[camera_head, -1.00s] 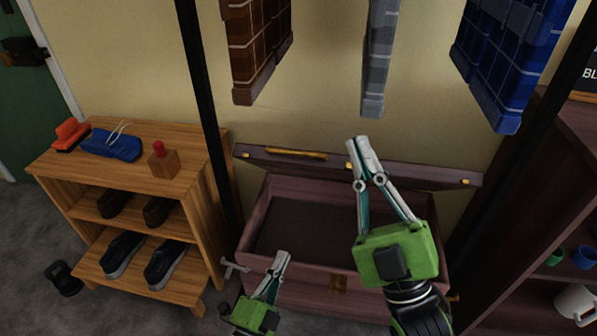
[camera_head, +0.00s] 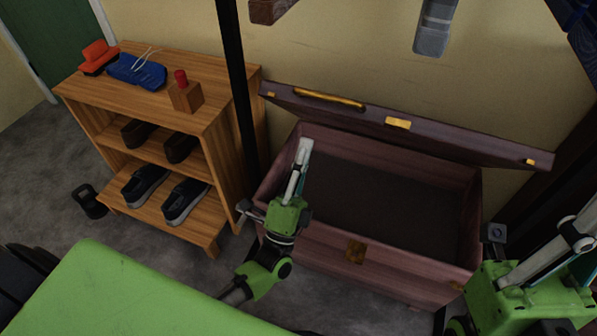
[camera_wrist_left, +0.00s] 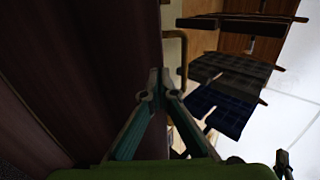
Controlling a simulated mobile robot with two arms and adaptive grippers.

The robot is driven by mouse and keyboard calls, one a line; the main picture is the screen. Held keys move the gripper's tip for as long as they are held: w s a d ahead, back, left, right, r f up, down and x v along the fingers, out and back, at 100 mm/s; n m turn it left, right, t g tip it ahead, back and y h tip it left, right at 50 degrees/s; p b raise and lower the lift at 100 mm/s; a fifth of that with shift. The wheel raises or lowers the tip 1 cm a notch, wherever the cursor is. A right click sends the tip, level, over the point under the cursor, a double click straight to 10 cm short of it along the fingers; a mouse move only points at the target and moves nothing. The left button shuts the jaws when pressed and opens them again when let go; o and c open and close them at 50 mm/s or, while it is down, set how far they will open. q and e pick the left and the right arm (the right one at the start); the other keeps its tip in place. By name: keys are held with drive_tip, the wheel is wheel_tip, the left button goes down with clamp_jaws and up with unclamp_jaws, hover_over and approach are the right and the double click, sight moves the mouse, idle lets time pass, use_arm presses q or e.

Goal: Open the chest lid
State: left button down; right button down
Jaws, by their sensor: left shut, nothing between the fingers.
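The dark wooden chest (camera_head: 375,270) stands against the wall with its empty-looking inside showing. Its lid (camera_head: 450,138) is raised and leans back toward the wall, with a long brass handle (camera_head: 330,98) and a brass clasp on it. My left gripper (camera_head: 305,147) is shut and empty, over the left part of the chest opening, below and in front of the handle. In the left wrist view the fingertips (camera_wrist_left: 160,84) are together beside a dark wooden surface, and a brass bar shows beyond them. My right gripper (camera_head: 560,250) is at the right edge, beside the chest, its tips cut off.
A wooden shoe rack (camera_head: 150,150) with shoes, a blue item and an orange item stands left of the chest. A black post (camera_head: 235,90) rises between them. A kettlebell (camera_head: 88,201) is on the floor. Garments hang above the lid.

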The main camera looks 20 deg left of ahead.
sight(316, 110)
use_arm(q)
drive_tip(key=b+x, duration=0.1)
drive_tip(key=x, duration=0.4)
drive_tip(key=shift+w+r, duration=0.2)
drive_tip(key=shift+w, duration=0.05)
